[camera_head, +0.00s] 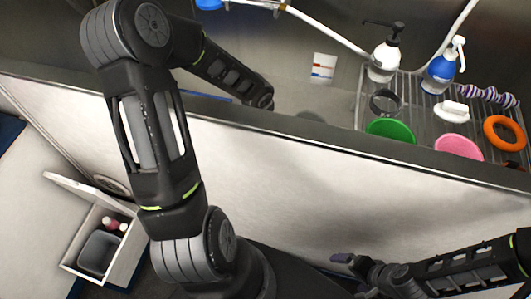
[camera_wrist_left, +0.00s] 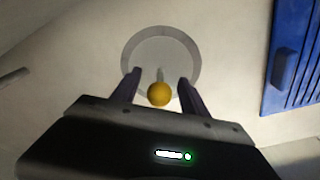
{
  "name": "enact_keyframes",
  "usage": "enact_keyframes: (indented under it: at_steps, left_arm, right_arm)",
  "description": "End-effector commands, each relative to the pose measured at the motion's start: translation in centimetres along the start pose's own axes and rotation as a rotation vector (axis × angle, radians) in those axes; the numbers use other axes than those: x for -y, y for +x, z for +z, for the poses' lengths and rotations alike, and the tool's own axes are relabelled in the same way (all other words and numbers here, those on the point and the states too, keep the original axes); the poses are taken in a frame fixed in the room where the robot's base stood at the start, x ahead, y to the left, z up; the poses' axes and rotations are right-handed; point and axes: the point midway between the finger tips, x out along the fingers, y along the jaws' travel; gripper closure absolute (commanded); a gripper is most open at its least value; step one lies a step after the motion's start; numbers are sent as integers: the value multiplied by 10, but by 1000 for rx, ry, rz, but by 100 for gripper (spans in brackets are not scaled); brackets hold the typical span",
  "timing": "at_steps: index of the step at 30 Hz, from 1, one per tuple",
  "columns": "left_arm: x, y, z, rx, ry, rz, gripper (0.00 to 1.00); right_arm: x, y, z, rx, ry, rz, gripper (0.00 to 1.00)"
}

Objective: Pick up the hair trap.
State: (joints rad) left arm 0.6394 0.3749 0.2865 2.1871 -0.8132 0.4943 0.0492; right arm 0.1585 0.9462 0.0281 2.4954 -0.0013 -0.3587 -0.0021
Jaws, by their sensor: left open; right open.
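In the left wrist view, the hair trap appears as a yellow ball-shaped knob (camera_wrist_left: 159,94) on a short stem. Behind it is a round drain with a grey ring (camera_wrist_left: 130,50) in the pale tub floor. My left gripper (camera_wrist_left: 160,76) is open, one dark finger on each side of the knob. I cannot tell whether the fingers touch it. In the head view, my left arm reaches over the tub wall and its gripper is hidden. My right gripper (camera_head: 352,261) is open and empty, low outside the tub.
A blue slatted panel (camera_wrist_left: 288,60) is right of the drain. A wire rack (camera_head: 408,92) on the tub's right holds a white pump bottle (camera_head: 384,62), a blue bottle (camera_head: 440,70) and an orange ring (camera_head: 505,133).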

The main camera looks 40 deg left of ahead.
Motion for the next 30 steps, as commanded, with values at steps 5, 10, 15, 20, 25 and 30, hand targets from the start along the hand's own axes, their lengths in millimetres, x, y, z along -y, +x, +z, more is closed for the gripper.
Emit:
enact_keyframes:
  at_steps: [5,10,15,20,25,30]
  left_arm:
    - [0,0,0,0,0,0,59]
    - [0,0,0,0,0,0,73]
    - [0,0,0,0,0,0,87]
    - [0,0,0,0,0,0,100]
    - [0,0,0,0,0,0,100]
    - [0,0,0,-1,0,0,100]
  right_arm:
    - [0,0,0,0,0,0,0]
    - [0,0,0,0,0,0,0]
    - [0,0,0,0,0,0,0]
    - [0,0,0,0,0,0,0]
    - [0,0,0,0,0,0,0]
    - [0,0,0,0,0,0,0]
